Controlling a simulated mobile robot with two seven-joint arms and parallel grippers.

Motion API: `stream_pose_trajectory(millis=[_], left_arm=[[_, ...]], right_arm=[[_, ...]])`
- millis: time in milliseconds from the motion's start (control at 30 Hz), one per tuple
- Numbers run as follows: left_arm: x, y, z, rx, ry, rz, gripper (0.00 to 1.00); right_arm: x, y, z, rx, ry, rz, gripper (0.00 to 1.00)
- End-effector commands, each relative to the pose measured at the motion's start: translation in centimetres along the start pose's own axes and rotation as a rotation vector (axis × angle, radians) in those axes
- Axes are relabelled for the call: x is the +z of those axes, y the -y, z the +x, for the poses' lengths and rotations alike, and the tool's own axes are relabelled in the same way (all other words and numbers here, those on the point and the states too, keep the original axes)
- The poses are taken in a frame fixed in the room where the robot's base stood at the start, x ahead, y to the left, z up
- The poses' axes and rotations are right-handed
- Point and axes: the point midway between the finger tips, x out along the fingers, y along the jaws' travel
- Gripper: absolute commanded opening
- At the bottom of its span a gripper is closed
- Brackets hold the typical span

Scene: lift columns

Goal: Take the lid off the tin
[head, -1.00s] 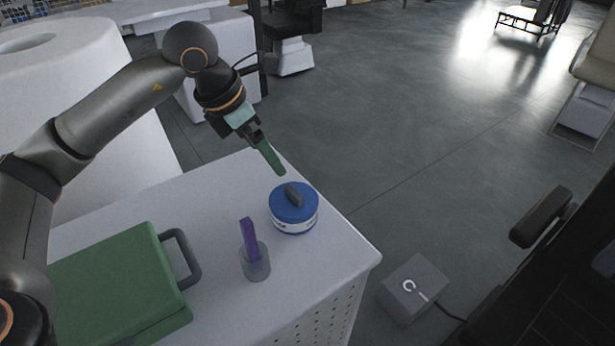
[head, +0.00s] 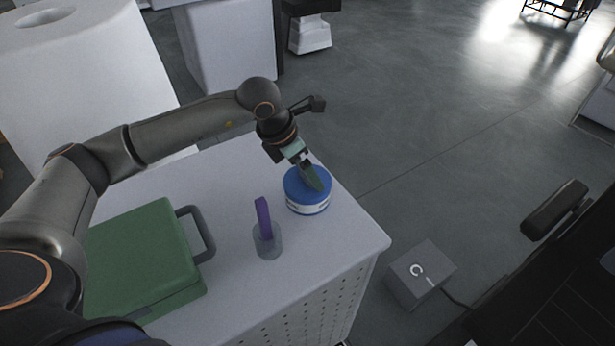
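The round tin (head: 309,208) stands upright on the white table, near its far right corner. Its body is white with dark markings, and its blue lid (head: 296,190) sits on top. My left gripper (head: 313,180) comes in from the left and points down at the lid. My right gripper is not in view.
A green case (head: 145,255) with a grey handle lies further left. The table's right edge (head: 370,245) is close to the tin. A grey box (head: 418,275) is on the floor.

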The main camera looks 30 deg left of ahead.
Motion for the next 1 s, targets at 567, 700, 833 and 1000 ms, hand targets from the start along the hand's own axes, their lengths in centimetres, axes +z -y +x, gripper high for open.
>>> stream_pose_trajectory(millis=[567, 700, 833, 1000], left_arm=[[0.03, 0.00, 0.28, 0.000, 0.001, 0.001, 0.65], [0.03, 0.00, 0.27, 0.000, 0.001, 0.001, 0.49], [0.03, 0.00, 0.26, 0.000, 0.001, 0.001, 0.35], [0.03, 0.00, 0.25, 0.000, 0.001, 0.001, 0.16]], right_arm=[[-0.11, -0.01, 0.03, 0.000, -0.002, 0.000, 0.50], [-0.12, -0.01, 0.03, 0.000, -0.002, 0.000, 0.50], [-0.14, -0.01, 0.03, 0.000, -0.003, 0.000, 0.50], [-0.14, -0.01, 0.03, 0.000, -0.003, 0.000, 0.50]])
